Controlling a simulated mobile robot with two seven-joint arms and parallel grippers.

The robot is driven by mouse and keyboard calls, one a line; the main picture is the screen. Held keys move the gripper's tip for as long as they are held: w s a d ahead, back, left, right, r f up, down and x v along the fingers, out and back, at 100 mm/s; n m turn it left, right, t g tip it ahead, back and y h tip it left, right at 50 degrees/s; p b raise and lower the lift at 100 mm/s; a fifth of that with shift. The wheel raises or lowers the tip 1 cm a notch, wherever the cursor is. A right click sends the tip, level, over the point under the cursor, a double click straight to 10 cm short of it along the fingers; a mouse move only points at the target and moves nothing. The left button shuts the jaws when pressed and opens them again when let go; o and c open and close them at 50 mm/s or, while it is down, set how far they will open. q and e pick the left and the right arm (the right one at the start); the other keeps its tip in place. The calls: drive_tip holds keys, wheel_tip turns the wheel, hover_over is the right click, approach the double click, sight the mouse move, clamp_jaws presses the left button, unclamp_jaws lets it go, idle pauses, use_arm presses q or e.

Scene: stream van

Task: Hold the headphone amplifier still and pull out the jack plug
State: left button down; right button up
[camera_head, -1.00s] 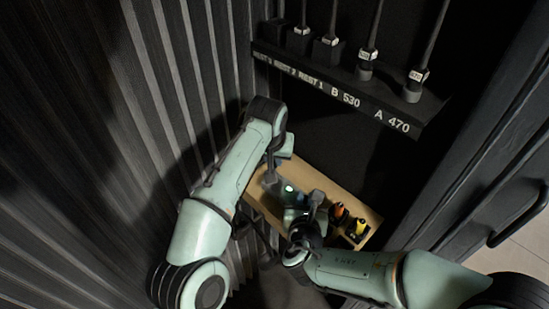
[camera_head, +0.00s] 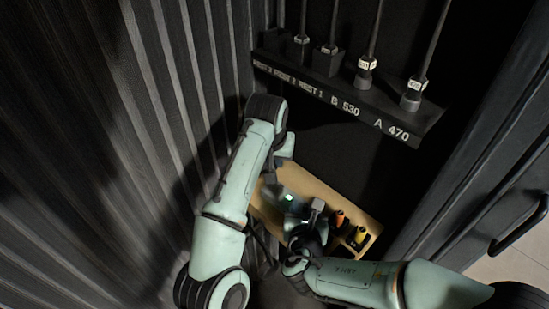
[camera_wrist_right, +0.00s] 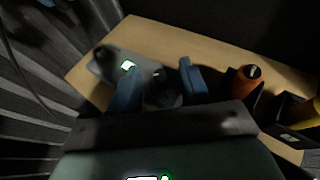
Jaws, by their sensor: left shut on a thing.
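The headphone amplifier (camera_head: 291,200) is a small dark grey box with a lit green display, on a light wooden shelf (camera_head: 335,192). It also shows in the right wrist view (camera_wrist_right: 112,66). My left gripper (camera_head: 272,180) is shut on the amplifier at its far left end; its fingertips are mostly hidden by my arm. My right gripper (camera_head: 311,216) is at the amplifier's near right end. In the right wrist view its two blue fingers (camera_wrist_right: 160,85) stand apart, with a dark rounded thing between them. This may be the jack plug, but it is too dark to be sure.
An orange-topped item (camera_head: 339,217) and a yellow one (camera_head: 360,236) stand in dark holders right of my right gripper. A black rack (camera_head: 350,98) with labelled cables hangs behind. A ribbed dark wall (camera_head: 120,150) is close on the left. The shelf's back strip is bare.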

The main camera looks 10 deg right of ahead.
drive_tip(key=shift+s, duration=0.1)
drive_tip(key=v, duration=1.2)
drive_tip(key=shift+f, duration=0.1)
